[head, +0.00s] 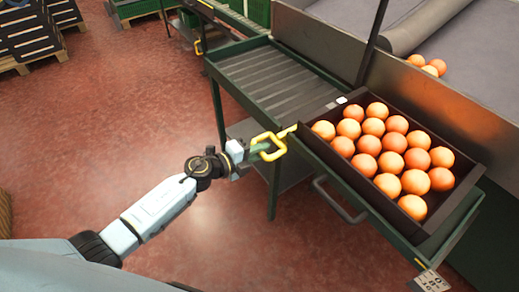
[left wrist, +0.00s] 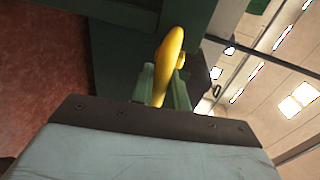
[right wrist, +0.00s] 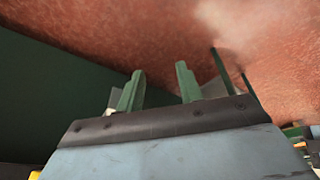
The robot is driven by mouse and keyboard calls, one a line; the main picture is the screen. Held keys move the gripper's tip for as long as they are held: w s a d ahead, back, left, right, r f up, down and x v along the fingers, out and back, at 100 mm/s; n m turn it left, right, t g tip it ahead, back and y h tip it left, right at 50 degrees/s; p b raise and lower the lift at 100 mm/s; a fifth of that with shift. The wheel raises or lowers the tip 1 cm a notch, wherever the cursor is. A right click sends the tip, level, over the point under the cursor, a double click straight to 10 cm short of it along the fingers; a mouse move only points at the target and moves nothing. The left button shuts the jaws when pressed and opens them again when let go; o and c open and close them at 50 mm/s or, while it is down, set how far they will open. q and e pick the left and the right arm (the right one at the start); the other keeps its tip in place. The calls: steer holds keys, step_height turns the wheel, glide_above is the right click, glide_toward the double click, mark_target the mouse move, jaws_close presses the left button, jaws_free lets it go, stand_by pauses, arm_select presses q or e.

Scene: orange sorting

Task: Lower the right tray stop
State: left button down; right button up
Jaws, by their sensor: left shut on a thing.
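A yellow loop handle (head: 281,143) with a short yellow arm sits at the near left corner of the orange tray, on the bench's front side. My left gripper (head: 258,150) is shut on this handle, and its green fingers are on either side of the yellow bar (left wrist: 172,55) in the left wrist view.
A dark tray (head: 452,205) full of oranges rests on the right part of the green bench. The ribbed roller section (head: 275,80) to its left is empty. A grey bar handle (head: 338,203) sticks out in front. Loose oranges (head: 429,70) lie on the belt behind.

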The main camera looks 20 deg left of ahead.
arm_select(q)
steer(key=shift+s+f, duration=0.1)
steer(key=shift+f, duration=0.55)
arm_select(e)
steer(key=shift+a+v, duration=0.25)
steer(key=shift+v, duration=0.95)
arm_select(q)
steer(key=c, duration=1.4)
jaws_free()
steer(key=shift+f, duration=0.1)
steer(key=shift+c, duration=0.2)
